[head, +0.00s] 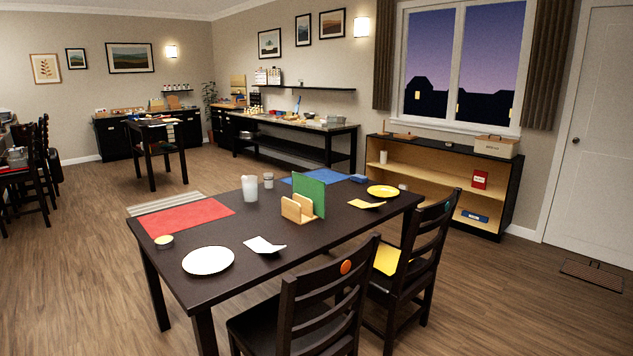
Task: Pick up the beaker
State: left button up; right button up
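I cannot clearly make out a beaker. A pale, upright cylindrical vessel (250,190) stands on the dark dining table (335,238), near its far edge; it is too small to tell whether it is a beaker. A small jar (268,181) stands just to its right. Small items on the far workbench (300,125) are too small to name. Neither of my grippers is in view.
The table also holds a white plate (208,260), a yellow plate (383,191), a red mat (190,218) and a green upright board (309,192). Two dark chairs (318,302) block the near right side. A low shelf (440,180) stands under the window. Open floor (70,290) lies left.

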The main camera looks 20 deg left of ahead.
aim_at(268, 177)
jog(key=i+j+u, duration=0.2)
jog(key=j+u, duration=0.2)
jog(key=j, duration=0.15)
jog(key=i+j+u, duration=0.25)
jog(key=j+u, duration=0.15)
jog(key=i+j+u, duration=0.4)
jog(key=j, duration=0.15)
jog(key=i+j+u, duration=0.55)
jog(key=i, duration=0.6)
jog(key=i+u, duration=0.2)
jog(key=i, duration=0.65)
jog(key=i+j, duration=0.1)
jog(key=i, duration=1.6)
jog(key=i+z, duration=0.2)
jog(key=i, duration=0.4)
jog(key=i+j+z, duration=0.1)
jog(key=i+z, duration=0.15)
jog(key=i, duration=0.3)
jog(key=i+j+z, duration=0.2)
jog(key=i, duration=0.35)
jog(key=i+l+z, duration=0.1)
jog(key=i+z, duration=0.2)
jog(key=z, duration=0.2)
jog(key=i+z, duration=0.25)
jog(key=z, duration=0.2)
jog(key=i+z, duration=0.3)
jog(key=z, duration=0.2)
jog(key=i+j+z, duration=0.25)
jog(key=z, duration=0.2)
